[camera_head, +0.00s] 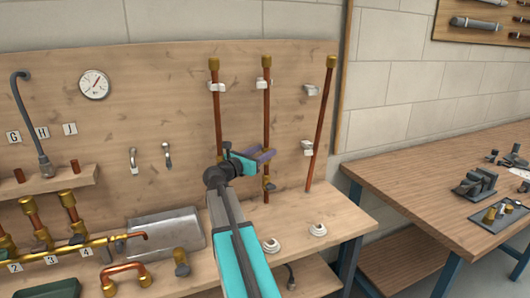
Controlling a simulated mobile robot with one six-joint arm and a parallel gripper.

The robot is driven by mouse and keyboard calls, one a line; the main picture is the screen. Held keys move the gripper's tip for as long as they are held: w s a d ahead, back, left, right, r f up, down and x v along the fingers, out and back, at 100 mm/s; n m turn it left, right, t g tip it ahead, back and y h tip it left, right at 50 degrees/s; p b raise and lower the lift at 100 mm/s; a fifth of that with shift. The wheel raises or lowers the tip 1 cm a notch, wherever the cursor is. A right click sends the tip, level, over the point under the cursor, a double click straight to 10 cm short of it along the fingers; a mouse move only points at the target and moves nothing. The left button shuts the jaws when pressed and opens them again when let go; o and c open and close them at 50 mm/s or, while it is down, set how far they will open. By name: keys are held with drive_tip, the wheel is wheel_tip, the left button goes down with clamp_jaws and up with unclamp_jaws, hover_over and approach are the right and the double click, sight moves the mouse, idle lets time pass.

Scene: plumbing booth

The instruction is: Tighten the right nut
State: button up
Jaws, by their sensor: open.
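My gripper (266,155) has purple fingers and is open at the middle copper pipe (267,120). Whether the fingers surround the pipe or are only beside it, I cannot tell. The middle pipe is upright, with a brass cap on top and a brass fitting (268,185) just below my gripper. The left copper pipe (216,120) is upright, its lower end hidden behind my wrist. The right copper pipe (321,118) is tilted, its brass-capped top (331,62) leaning right. Which brass part is the right nut is not clear.
White round flanges (318,229) sit on the wooden bench. A metal basin (166,233) and a brass manifold (75,247) are to the left. White clips (311,90) are on the back panel. Another table (425,185) with tools stands at the right.

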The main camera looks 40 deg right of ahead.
drive_tip(key=s+a+b, duration=0.1)
drive_tip(key=a, duration=1.1)
drive_tip(key=shift+s, duration=0.25)
